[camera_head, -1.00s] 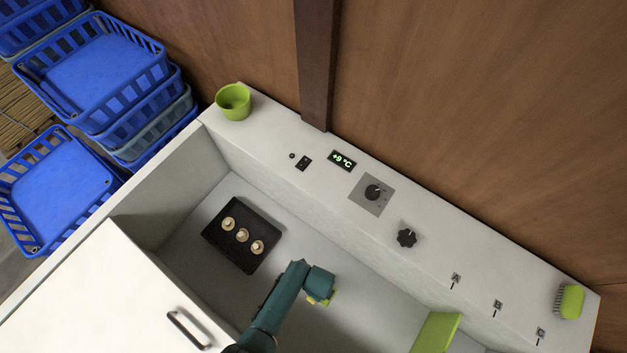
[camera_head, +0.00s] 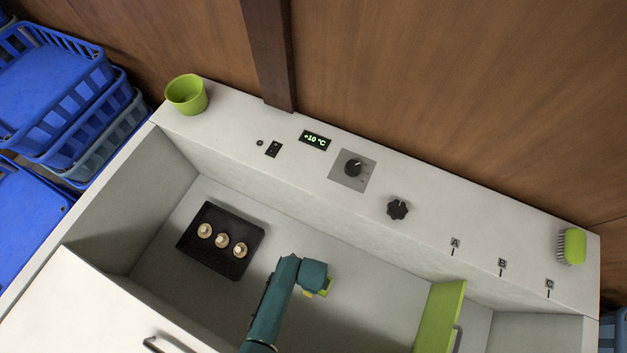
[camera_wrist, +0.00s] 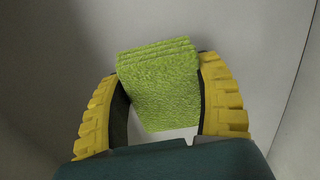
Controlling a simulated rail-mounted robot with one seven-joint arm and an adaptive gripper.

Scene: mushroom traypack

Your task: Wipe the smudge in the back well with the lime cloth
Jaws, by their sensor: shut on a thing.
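The lime cloth (camera_wrist: 160,85) is a folded, rough-textured pad held between the two yellow fingers of my gripper (camera_wrist: 162,100) in the wrist view. Beyond it is the plain grey surface of the well, with walls at both sides. In the head view my gripper (camera_head: 319,291) is inside the well (camera_head: 350,285), right of the black tray, mostly hidden behind my teal wrist. Only a bit of the cloth and yellow finger shows there. I cannot tell whether the cloth touches the floor. I see no smudge in either view; it may be hidden.
A black tray (camera_head: 213,268) with three mushrooms (camera_head: 222,240) lies at the well's left. A lime divider (camera_head: 441,313) stands at the right. The back ledge carries a green cup (camera_head: 186,95), dials (camera_head: 397,209), a display (camera_head: 315,140) and a brush (camera_head: 572,246). Blue crates (camera_head: 60,90) stand left.

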